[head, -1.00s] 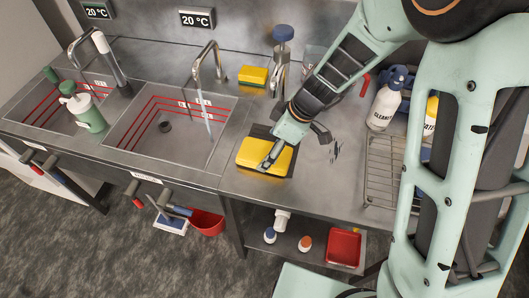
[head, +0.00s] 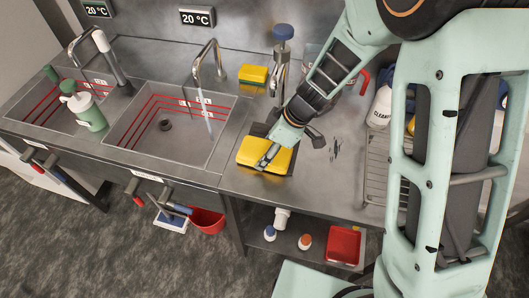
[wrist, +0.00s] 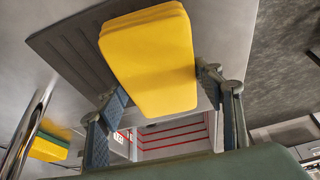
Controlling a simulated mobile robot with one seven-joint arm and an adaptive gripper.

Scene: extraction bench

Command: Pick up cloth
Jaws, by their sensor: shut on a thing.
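The yellow cloth (head: 262,155) is a thick folded pad at the dark mat (head: 258,130) on the steel counter, right of the sinks. My gripper (head: 268,158) points down at it and is shut on it. In the wrist view the cloth (wrist: 150,55) lies between the two fingers of my gripper (wrist: 165,85), with the dark mat (wrist: 75,45) behind it. I cannot tell whether the cloth is clear of the mat. Part of the mat is hidden by the cloth and my gripper.
A yellow-and-green sponge (head: 253,74) lies near the tap (head: 208,62). A blue-topped fixture (head: 283,45) stands behind my gripper. A wire rack (head: 377,165) and a white cleaner bottle (head: 381,108) are at the right.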

